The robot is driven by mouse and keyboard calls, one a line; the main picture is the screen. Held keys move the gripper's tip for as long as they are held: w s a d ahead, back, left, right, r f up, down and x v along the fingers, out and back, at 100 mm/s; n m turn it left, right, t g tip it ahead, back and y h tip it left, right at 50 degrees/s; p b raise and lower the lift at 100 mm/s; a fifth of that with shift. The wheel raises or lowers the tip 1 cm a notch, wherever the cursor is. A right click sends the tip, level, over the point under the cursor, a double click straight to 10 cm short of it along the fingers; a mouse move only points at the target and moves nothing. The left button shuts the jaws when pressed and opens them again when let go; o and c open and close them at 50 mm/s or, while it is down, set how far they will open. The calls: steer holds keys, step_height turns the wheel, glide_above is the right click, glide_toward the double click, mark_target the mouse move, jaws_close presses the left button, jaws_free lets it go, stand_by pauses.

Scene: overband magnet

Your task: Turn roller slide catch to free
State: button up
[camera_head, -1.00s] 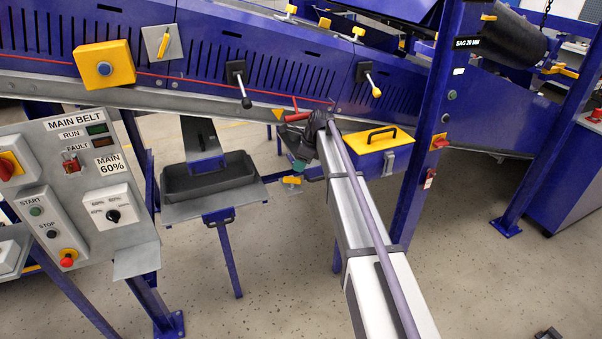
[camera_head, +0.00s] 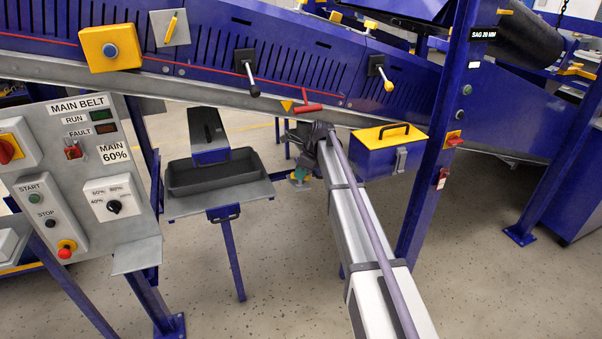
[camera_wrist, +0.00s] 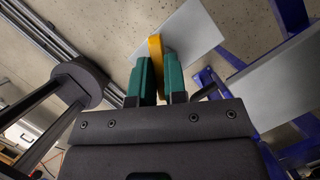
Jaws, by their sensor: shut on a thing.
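The roller slide catch appears as a yellow lever (camera_wrist: 156,52) in the wrist view. It stands between the two green fingers of my gripper (camera_wrist: 159,75), which are shut on it. A pale grey plate (camera_wrist: 188,35) lies just beyond the lever. In the head view my gripper (camera_head: 301,175) is low under the conveyor, right of the black tray. Only a little yellow of the catch shows there beside the fingers, so its exact angle cannot be told.
The black tray (camera_head: 178,189) stands to the left of my gripper. A yellow-topped blue toolbox (camera_head: 372,158) is close on the right. A red T-handle (camera_head: 310,107) and black levers line the conveyor side above. The control panel (camera_head: 78,180) is at far left.

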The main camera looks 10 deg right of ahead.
steer(key=shift+n, duration=0.3)
jaws_close()
steer(key=shift+n+g, duration=0.5)
steer(key=shift+n, duration=0.4)
steer(key=shift+w+n+g, duration=0.1)
steer(key=shift+n+g, duration=0.6)
steer(key=shift+n, duration=1.3)
